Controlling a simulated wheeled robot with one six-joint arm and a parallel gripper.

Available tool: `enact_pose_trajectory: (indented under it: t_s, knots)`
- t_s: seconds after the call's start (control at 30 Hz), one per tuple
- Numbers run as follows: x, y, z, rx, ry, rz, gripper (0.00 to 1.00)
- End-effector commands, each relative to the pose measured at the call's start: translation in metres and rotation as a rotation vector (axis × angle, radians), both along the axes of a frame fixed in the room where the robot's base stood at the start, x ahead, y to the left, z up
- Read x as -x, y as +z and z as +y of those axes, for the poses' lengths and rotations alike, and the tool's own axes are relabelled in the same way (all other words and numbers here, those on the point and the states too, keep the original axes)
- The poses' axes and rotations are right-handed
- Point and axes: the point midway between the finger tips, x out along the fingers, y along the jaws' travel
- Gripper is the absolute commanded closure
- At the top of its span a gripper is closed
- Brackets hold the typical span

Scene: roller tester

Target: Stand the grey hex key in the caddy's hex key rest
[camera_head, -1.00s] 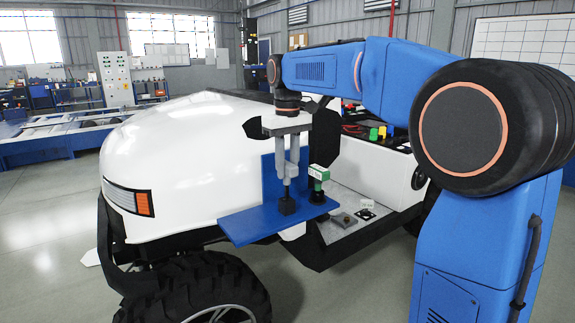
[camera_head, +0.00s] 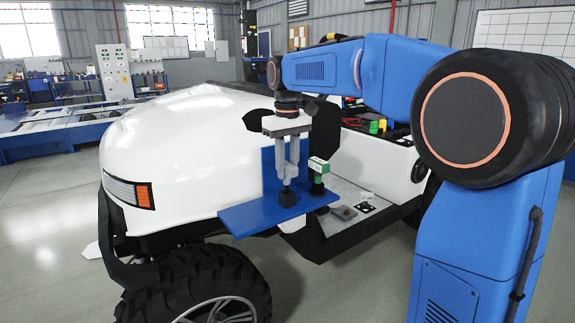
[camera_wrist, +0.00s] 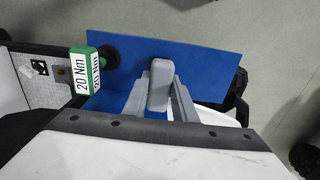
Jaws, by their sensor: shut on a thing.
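The grey hex key (camera_wrist: 160,84) is between my gripper's two grey fingers. In the wrist view its rounded grey top shows from above; its lower part is hidden there. In the head view my gripper (camera_head: 287,176) points down, shut on the key, directly above a small black block (camera_head: 287,199) on the blue caddy (camera_head: 245,217). This block looks like the hex key rest. The key looks upright and its lower end meets the block; I cannot tell how deep it sits.
A green tool marked 20 Nm (camera_wrist: 86,70) stands in another black holder just right of my gripper in the head view (camera_head: 318,168). The caddy's blue back panel (camera_head: 269,165) rises behind. The white vehicle body (camera_head: 180,150) is close on the left.

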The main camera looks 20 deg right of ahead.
Motion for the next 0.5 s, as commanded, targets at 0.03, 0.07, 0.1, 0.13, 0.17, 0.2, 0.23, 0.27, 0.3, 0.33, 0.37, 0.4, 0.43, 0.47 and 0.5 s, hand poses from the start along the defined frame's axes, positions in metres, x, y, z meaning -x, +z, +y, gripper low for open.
enact_pose_trajectory:
  t_s: [0.03, 0.07, 0.1, 0.13, 0.17, 0.2, 0.23, 0.27, 0.3, 0.33, 0.37, 0.4, 0.43, 0.47, 0.5]
  knots:
    - [0.0, -0.001, 0.0, 0.0, 0.0, 0.0, 1.0]
    - [0.0, -0.002, 0.0, 0.0, 0.0, 0.0, 1.0]
    - [0.0, -0.003, 0.0, 0.0, 0.0, 0.001, 1.0]
    - [0.0, -0.004, 0.0, 0.0, 0.0, 0.001, 1.0]
    - [0.0, -0.004, 0.0, 0.0, 0.0, 0.001, 1.0]
    - [0.0, -0.005, 0.0, 0.0, 0.0, 0.001, 1.0]
    - [0.0, -0.006, 0.0, 0.0, 0.0, 0.001, 1.0]
    - [0.0, -0.007, 0.0, 0.0, 0.0, 0.001, 1.0]
    - [0.0, -0.008, 0.0, 0.0, 0.0, 0.001, 1.0]
    - [0.0, -0.009, 0.0, 0.0, 0.0, 0.0, 1.0]
    - [0.0, -0.009, 0.0, 0.0, 0.0, 0.0, 1.0]
    - [0.0, -0.01, 0.0, 0.0, 0.0, 0.0, 1.0]
    - [0.0, -0.011, 0.0, 0.0, 0.0, 0.0, 1.0]
    - [0.0, -0.012, 0.0, 0.0, 0.0, 0.0, 1.0]
    - [0.0, -0.013, 0.0, 0.0, 0.0, 0.0, 1.0]
